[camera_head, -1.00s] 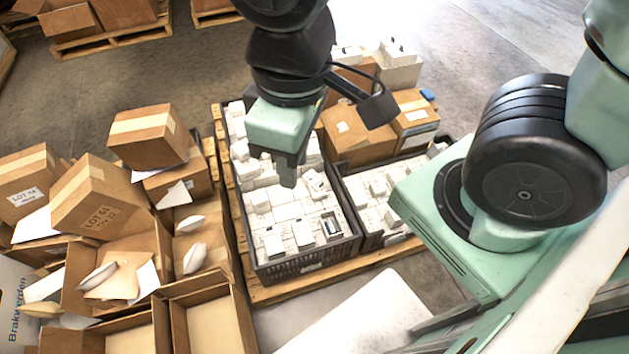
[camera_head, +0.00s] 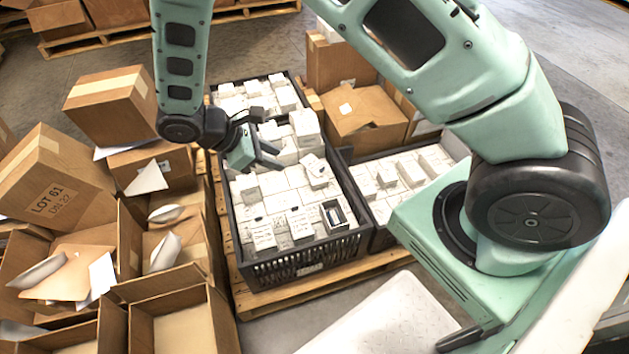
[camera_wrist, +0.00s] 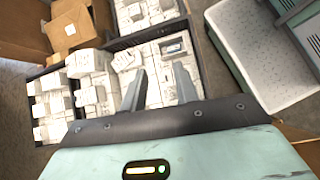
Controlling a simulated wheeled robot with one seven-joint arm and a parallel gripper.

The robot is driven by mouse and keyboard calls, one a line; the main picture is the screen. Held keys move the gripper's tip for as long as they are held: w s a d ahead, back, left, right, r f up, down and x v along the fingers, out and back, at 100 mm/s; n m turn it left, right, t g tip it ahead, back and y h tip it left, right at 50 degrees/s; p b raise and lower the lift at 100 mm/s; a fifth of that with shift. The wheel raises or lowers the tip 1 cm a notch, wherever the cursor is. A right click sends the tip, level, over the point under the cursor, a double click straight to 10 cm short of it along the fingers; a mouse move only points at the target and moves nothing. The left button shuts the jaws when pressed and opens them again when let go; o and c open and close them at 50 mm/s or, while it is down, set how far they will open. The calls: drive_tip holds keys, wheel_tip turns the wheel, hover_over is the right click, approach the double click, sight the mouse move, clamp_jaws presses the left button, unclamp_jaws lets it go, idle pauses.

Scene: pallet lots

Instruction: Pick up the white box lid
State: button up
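Many small white boxes fill a black crate (camera_head: 238,240) on a pallet. One box (camera_head: 333,214) near the crate's front right corner has a dark, open-looking top; it also shows in the wrist view (camera_wrist: 173,46). I cannot tell which white piece is the lid. A white box (camera_head: 316,170) lies tilted on top of the others. My gripper (camera_head: 272,156) is above the crate's middle-left, tilted with its fingers toward the right. In the wrist view its fingers (camera_wrist: 160,68) are apart with nothing held between them, and they hide some boxes behind.
A second black crate (camera_head: 383,238) of white boxes stands to the right. Stacked cartons (camera_head: 60,185) and open cartons (camera_head: 185,322) crowd the left. Grey floor (camera_head: 255,50) is clear behind the crates.

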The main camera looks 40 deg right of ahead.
drive_tip(key=w+d+f+n+t+h+b, duration=0.1)
drive_tip(key=w+d+f+h+b, duration=0.1)
drive_tip(key=f, duration=0.6)
drive_tip(key=w+d+f+n+t+h+b, duration=0.1)
drive_tip(key=w+d+f+n+h+b, duration=0.1)
drive_tip(key=f+b, duration=0.3)
drive_tip(key=w+d+f+n+t+h+b, duration=0.1)
drive_tip(key=w+d+f+n+h+b, duration=0.1)
drive_tip(key=f, duration=1)
drive_tip(key=shift+w+d+h+b, duration=0.3)
drive_tip(key=shift+w+d+b, duration=0.4)
drive_tip(key=shift+w+d, duration=0.55)
drive_tip(key=b, duration=0.2)
approach(322, 168)
drive_tip(key=d, duration=0.1)
drive_tip(key=d+f, duration=0.1)
drive_tip(key=shift+s+d+f, duration=0.15)
drive_tip(key=shift+s+d, duration=0.05)
drive_tip(key=shift+d, duration=0.05)
drive_tip(key=shift+t, duration=0.3)
drive_tip(key=shift+r+b+x, duration=0.2)
drive_tip(key=shift+b+x, duration=0.9)
drive_tip(key=shift+x, duration=1.9)
drive_tip(key=shift+w, duration=0.2)
drive_tip(key=shift+c, duration=0.3)
clamp_jaws()
